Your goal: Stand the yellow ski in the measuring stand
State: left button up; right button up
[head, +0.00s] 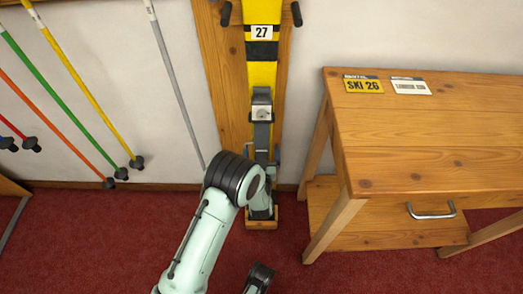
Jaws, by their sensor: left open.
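The yellow ski (262,75) with black bands and a white "27" label stands upright against a wooden board with two dark pegs at the top, apparently the measuring stand (217,70). Its lower end is at a small wooden foot block (262,224) near the floor. A grey binding shows on the ski. My left arm comes up from the bottom, and my left gripper (268,165) is at the ski's lower part, below the binding. It is open; my black wrist hides much of it. I cannot tell whether it touches the ski. My right gripper is not recognisable in view.
A wooden table (430,125) with a drawer handle stands at right. A yellow "SKI 26" card (363,86) and a white card (410,86) lie on it. Several coloured poles (88,77) lean on the wall at left. Red carpet (95,235) is clear at lower left.

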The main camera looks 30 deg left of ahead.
pick_arm(q)
jog(key=shift+r, duration=0.1)
jog(key=shift+p+v, duration=0.55)
jog(key=shift+v, duration=0.7)
jog(key=p+v, duration=0.2)
jog(key=v, duration=0.8)
jog(key=shift+s+d, duration=0.15)
dwell(0.6)
jog(key=p+v, duration=0.1)
jog(key=v, duration=0.3)
jog(key=shift+s+d, duration=0.15)
jog(key=shift+s, duration=0.1)
dwell(0.4)
dwell(0.4)
